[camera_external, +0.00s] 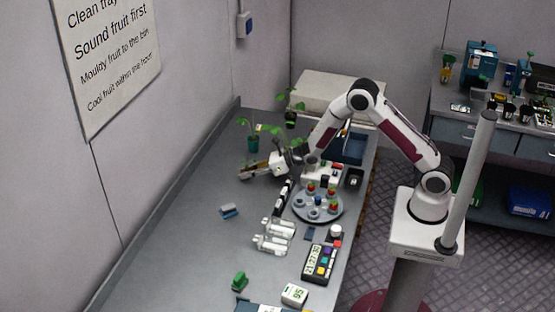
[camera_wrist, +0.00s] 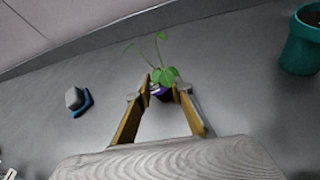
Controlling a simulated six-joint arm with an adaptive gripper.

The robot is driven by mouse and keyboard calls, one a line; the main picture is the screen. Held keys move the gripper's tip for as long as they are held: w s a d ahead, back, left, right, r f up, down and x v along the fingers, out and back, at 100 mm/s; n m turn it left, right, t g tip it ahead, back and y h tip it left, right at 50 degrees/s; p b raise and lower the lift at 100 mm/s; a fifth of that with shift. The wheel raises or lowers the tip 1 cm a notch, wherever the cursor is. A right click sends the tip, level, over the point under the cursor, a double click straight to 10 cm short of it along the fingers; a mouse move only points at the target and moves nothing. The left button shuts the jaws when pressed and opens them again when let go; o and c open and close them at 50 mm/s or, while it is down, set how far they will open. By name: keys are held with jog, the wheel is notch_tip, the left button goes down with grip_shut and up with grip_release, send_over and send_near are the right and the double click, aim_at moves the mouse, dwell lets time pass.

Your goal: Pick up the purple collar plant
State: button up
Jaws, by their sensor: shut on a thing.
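The purple collar plant (camera_wrist: 164,92) is a small seedling with green leaves and a purple band around its pot. In the wrist view it sits between the tips of my gripper (camera_wrist: 165,90), which is shut on it from both sides. In the external view my gripper (camera_external: 248,172) reaches left, low over the grey bench. The plant is too small to make out clearly there. I cannot tell whether its pot still touches the bench.
A teal pot plant (camera_external: 253,144) stands just behind my gripper; its pot also shows in the wrist view (camera_wrist: 302,45). A dark pot plant (camera_external: 291,118) is further back. A blue-grey block (camera_external: 229,211) lies in front. A round tray (camera_external: 318,216) is to the right.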

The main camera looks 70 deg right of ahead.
jog(key=shift+r, duration=4.8)
